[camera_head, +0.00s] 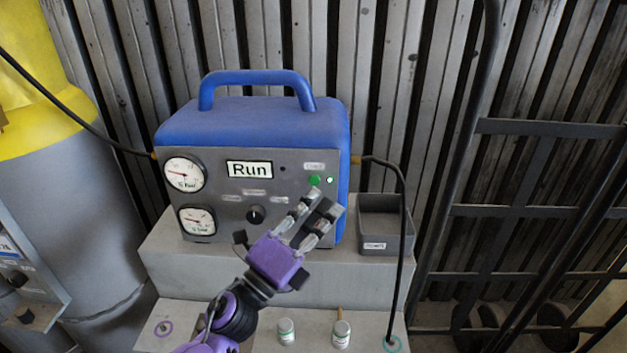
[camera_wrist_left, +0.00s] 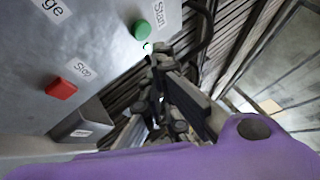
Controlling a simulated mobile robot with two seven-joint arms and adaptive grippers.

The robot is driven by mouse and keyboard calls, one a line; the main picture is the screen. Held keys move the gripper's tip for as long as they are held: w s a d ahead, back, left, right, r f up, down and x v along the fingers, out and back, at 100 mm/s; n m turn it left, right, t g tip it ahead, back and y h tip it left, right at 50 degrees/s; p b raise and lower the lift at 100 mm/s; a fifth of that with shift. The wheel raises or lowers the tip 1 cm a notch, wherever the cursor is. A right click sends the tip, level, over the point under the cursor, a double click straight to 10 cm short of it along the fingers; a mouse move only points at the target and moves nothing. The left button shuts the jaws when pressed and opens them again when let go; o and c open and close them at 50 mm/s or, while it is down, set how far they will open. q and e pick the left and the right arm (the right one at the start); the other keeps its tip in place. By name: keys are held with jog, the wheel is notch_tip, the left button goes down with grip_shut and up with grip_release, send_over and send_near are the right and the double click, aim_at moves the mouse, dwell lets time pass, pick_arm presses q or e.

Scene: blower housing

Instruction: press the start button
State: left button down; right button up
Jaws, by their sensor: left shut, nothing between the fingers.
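The start button (camera_head: 314,180) is a round green button at the upper right of the grey front panel of a blue machine (camera_head: 240,125). It also shows in the left wrist view (camera_wrist_left: 142,30), beside the label "Start". My left gripper (camera_head: 325,203), on a purple wrist, is shut and empty, with its fingertips just below and right of the button in the head view. In the left wrist view its fingertips (camera_wrist_left: 155,53) appear beside the button, not over it; the depth gap is unclear. The display (camera_head: 249,169) reads "Run". My right gripper is not in view.
A red stop button (camera_wrist_left: 61,89) is on the same panel; my gripper hides it in the head view. A small light (camera_head: 329,180) glows beside the green button. A grey bin (camera_head: 384,238) stands right of the machine. Small bottles (camera_head: 287,332) stand on the lower step.

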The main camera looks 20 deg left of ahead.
pick_arm(q)
jog(key=s, duration=0.2)
jog(key=s+d, duration=0.1)
jog(key=s, duration=0.1)
jog(key=shift+s+d, duration=0.15)
jog(key=shift+s, duration=0.15)
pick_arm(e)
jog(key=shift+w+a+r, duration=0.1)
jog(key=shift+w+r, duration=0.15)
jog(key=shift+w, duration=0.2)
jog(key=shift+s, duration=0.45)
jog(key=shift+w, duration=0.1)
